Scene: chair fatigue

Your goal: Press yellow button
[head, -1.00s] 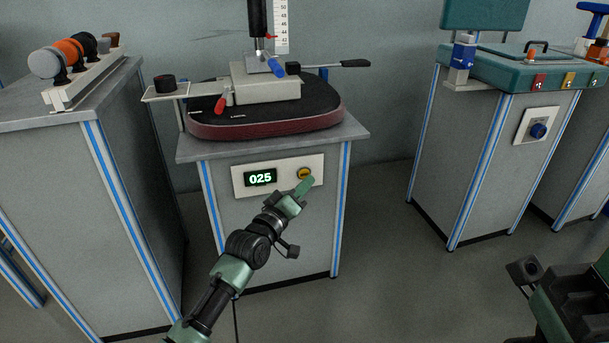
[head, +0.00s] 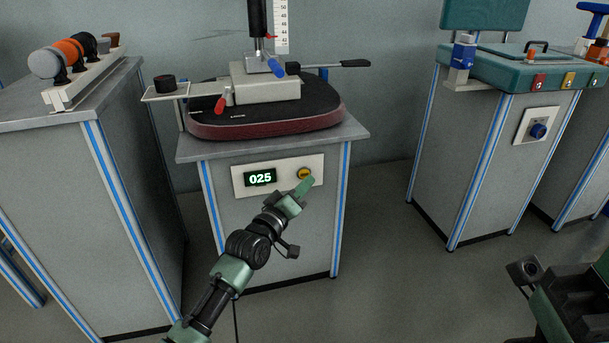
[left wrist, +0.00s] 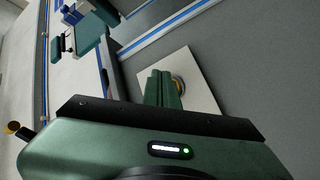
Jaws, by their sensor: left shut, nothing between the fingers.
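The yellow button (head: 304,173) sits on a white panel (head: 240,188) on the front of the middle grey cabinet. A display (head: 261,178) left of it on the same panel reads 025. My left gripper (head: 307,184) is shut and empty, with its green fingertips at the lower edge of the button. In the left wrist view the shut fingers (left wrist: 163,88) point at the panel and partly cover the yellow button (left wrist: 178,85). I cannot tell whether they touch it. At the right edge of the head view a dark and green part of my body shows; no right fingertips can be made out.
A seat-testing rig with a dark red-edged cushion (head: 265,122) stands on the middle cabinet. A left cabinet (head: 120,200) carries a row of rollers. The floor between the middle and right cabinets is clear.

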